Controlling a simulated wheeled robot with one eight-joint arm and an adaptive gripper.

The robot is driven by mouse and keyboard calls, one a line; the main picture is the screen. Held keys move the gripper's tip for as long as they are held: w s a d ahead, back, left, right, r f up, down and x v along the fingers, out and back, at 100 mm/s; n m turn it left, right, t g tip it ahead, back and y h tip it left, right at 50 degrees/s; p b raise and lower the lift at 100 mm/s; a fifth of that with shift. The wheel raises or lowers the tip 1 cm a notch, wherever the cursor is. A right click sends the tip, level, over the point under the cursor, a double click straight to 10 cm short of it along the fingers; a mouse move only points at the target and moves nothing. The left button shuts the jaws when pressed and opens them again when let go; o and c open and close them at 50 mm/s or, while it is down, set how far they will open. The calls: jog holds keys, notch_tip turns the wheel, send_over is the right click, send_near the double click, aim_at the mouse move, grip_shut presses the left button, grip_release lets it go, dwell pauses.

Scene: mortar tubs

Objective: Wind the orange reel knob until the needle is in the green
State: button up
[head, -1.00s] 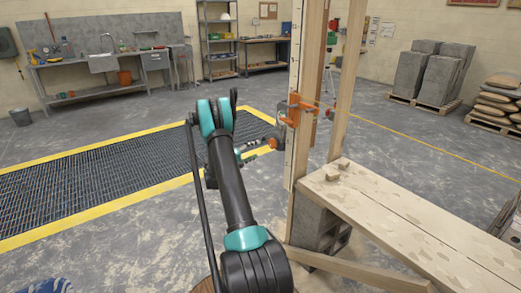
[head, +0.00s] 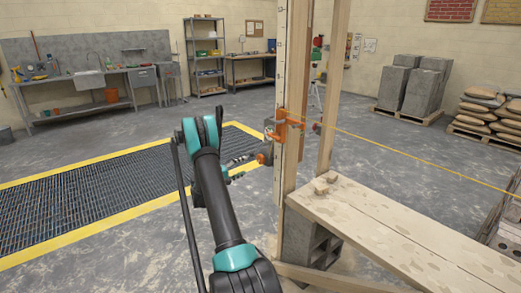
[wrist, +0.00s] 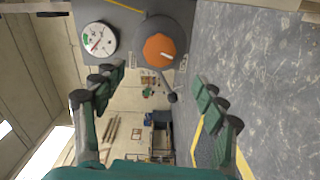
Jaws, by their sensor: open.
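The orange reel knob (wrist: 160,50) faces the camera in the wrist view, with a pale mark across it, on a dark round reel. It also shows small in the head view (head: 263,158), below the orange bracket on the post. A white round gauge (wrist: 99,39) sits left of the knob in the wrist view. It has a green patch at its left side and a red needle pointing lower left, apparently outside the green. My gripper (wrist: 160,82) is open and empty, its fingers apart on either side below the knob, not touching it. In the head view my gripper (head: 238,167) is just left of the knob.
A wooden post (head: 288,130) carries an orange bracket (head: 284,125), and a yellow line runs from it to the right. A plank bench (head: 390,235) on blocks stands at the right front. A floor grate (head: 110,190) lies left, with open floor around it.

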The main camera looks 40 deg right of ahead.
aim_at(259, 160)
jog(key=a+n, duration=0.5)
jog(key=n, duration=1.6)
jog(key=d, duration=1.1)
jog(key=w+d, duration=0.1)
jog(key=d, duration=0.5)
jog(key=c, duration=1.2)
